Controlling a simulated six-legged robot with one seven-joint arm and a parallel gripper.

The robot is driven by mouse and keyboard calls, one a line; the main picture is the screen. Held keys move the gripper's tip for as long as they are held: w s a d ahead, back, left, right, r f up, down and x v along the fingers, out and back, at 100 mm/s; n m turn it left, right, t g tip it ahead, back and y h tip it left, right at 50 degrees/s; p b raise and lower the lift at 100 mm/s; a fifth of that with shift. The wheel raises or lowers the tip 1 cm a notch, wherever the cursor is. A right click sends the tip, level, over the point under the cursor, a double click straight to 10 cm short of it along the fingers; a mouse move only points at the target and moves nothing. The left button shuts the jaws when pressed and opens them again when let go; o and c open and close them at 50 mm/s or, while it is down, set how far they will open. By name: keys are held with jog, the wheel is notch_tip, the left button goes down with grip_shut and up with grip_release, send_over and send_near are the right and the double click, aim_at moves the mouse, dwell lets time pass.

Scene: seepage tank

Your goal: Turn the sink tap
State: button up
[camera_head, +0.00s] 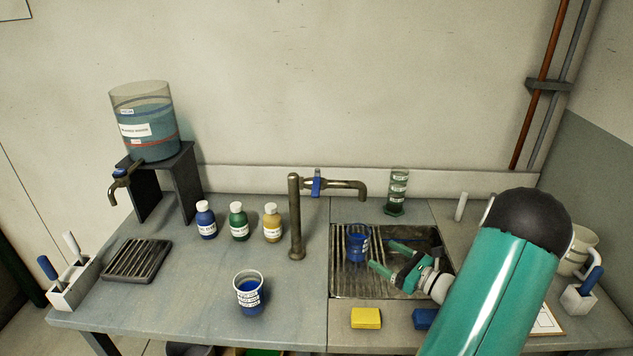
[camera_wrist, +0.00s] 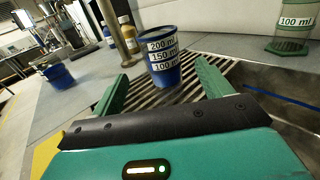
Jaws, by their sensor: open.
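The sink tap (camera_head: 296,218) is a brass post with a spout reaching right over the sink and a blue handle (camera_head: 317,182) on the spout's arm. In the wrist view only the lower post (camera_wrist: 118,35) shows; the handle is out of view there. My gripper (camera_head: 382,256) is over the sink, below and right of the spout. Its green fingers are apart with nothing clearly between them. A blue measuring cup (camera_head: 358,246) stands on the ribbed sink grate (camera_head: 345,283), just beyond my fingertips; in the wrist view the cup (camera_wrist: 162,62) shows between and ahead of the fingers.
A second blue cup (camera_head: 249,293) stands on the counter left of the sink. Three small bottles (camera_head: 238,222) stand left of the tap. A green graduated cylinder (camera_head: 397,190) stands behind the sink. Yellow (camera_head: 366,318) and blue sponges lie at the front. A water tank (camera_head: 146,125) sits at left.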

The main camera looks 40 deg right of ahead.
jog(key=c, duration=0.3)
jog(key=shift+a+r+n, duration=0.15)
jog(key=shift+r+n, duration=0.15)
jog(key=shift+r, duration=0.05)
jog(key=c, duration=0.4)
jog(key=a+r+n, duration=0.2)
jog(key=r+n, duration=0.1)
jog(key=a+r+n, duration=0.2)
jog(key=r, duration=0.2)
jog(key=a+r+n+g, duration=0.1)
jog(key=a+r+n, duration=0.1)
jog(key=r+n, duration=0.1)
jog(key=shift+w+r+n, duration=0.25)
jog(key=shift+r+n, duration=0.05)
jog(key=shift+r, duration=0.35)
jog(key=shift+c, duration=1.3)
jog(key=n+t+h, duration=0.1)
jog(key=n, duration=0.7)
send_near(316, 187)
jog(key=w, duration=0.6)
jog(key=w+a, duration=0.1)
jog(key=w, duration=0.3)
jog(key=shift+f, duration=0.3)
jog(key=shift+c, duration=0.2)
grip_shut()
